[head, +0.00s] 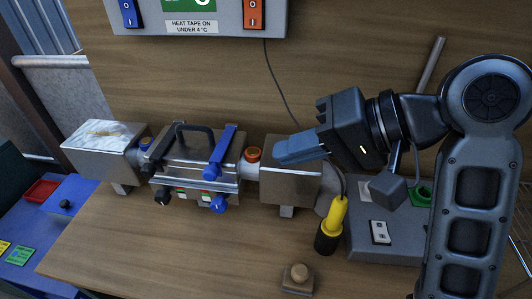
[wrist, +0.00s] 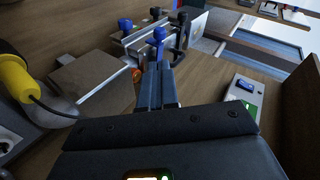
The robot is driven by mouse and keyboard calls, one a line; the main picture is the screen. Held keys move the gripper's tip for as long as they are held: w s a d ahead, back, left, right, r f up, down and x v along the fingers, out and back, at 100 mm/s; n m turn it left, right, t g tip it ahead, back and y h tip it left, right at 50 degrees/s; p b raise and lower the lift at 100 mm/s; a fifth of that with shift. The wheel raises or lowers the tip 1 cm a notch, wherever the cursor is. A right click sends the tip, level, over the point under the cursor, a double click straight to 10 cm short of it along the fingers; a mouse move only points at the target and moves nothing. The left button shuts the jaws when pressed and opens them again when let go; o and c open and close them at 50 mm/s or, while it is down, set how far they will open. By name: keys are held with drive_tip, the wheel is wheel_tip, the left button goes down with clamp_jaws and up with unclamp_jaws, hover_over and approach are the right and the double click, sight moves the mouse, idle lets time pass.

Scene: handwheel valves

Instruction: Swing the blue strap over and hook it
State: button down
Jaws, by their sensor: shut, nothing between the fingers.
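The blue strap (head: 222,152) lies across the top right of a metal clamped housing (head: 172,172) on the pipe run, running from the back edge towards the front. Blue also shows in the wrist view as an upright piece (wrist: 158,36) just beyond my fingertips. A blue knob (head: 218,204) sits on the front of the housing below the strap. I cannot tell whether the strap's end is caught on a hook. My gripper (head: 278,155) is shut and empty, to the right of the strap and apart from it, above the right metal box. Its closed fingers (wrist: 157,72) point towards the housing.
A dark handle (head: 193,128) stands on the housing. An orange cap (head: 253,154) sits between it and the right metal box (head: 290,183). A yellow-black plug (head: 331,225) hangs at right on a cable. A wooden knob (head: 298,275) is in front. The front bench is mostly clear.

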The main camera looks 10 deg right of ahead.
sight(214, 172)
drive_tip(key=x, duration=1.3)
drive_tip(key=shift+r, duration=0.1)
drive_tip(key=shift+s+f+t, duration=0.1)
drive_tip(key=shift+f+t, duration=0.2)
drive_tip(key=shift+f, duration=0.4)
drive_tip(key=shift+r, duration=0.1)
drive_tip(key=shift+r+p, duration=0.75)
drive_tip(key=shift+p, duration=0.15)
